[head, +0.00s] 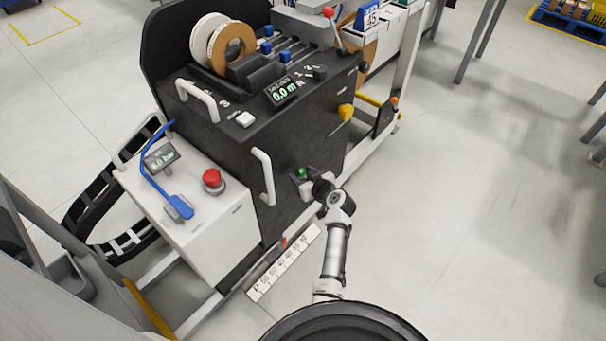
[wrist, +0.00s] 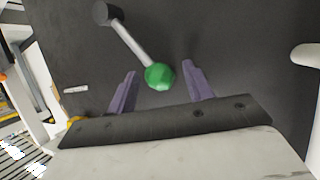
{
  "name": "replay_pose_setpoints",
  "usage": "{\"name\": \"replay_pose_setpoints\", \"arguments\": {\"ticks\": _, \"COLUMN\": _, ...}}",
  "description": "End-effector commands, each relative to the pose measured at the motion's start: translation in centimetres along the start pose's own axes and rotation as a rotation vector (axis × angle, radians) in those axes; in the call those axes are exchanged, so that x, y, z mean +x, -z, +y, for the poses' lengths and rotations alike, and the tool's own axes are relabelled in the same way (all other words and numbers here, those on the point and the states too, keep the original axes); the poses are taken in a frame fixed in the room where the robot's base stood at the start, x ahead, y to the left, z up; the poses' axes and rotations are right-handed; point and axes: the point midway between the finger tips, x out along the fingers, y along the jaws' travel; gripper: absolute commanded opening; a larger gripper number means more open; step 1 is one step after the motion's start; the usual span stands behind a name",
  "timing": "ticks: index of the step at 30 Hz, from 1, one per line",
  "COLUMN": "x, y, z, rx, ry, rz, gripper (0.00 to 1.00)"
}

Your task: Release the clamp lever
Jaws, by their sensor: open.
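A lever with a green ball knob (wrist: 160,76) and a pale metal rod shows in the wrist view. Its rod runs up and left to a dark round pivot (wrist: 106,12) on the dark machine face. My gripper (wrist: 159,68) is open, its two purple-grey fingers on either side of the green knob with a gap on each side. In the head view the green knob (head: 302,173) is small at the machine's front face, with my gripper (head: 300,182) at it. My wrist is close beside it, and the rod is not clear there. No label tells whether this is the clamp lever.
The dark machine (head: 220,140) carries white handles, a display and tape reels. A red-knobbed lever (head: 328,13) stands at its top. A white box (head: 190,205) with a red button (head: 212,179) adjoins at left. A ruler strip (head: 285,264) lies low. The floor at right is clear.

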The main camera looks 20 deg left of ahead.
Motion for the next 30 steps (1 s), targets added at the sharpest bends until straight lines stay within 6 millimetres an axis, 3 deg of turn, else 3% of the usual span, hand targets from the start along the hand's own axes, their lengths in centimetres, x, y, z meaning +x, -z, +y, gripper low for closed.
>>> {"name": "replay_pose_setpoints", "arguments": {"ticks": 9, "x": 0.22, "y": 0.02, "z": 0.02, "rx": 0.000, "ry": 0.000, "rz": 0.000, "gripper": 0.50}}
{"name": "replay_pose_setpoints", "arguments": {"ticks": 21, "x": 0.19, "y": 0.01, "z": 0.02, "rx": 0.000, "ry": -0.001, "rz": 0.000, "gripper": 0.00}}
{"name": "replay_pose_setpoints", "arguments": {"ticks": 30, "x": 0.20, "y": 0.18, "z": 0.26, "rx": 0.015, "ry": 0.005, "rz": -0.005, "gripper": 0.00}}
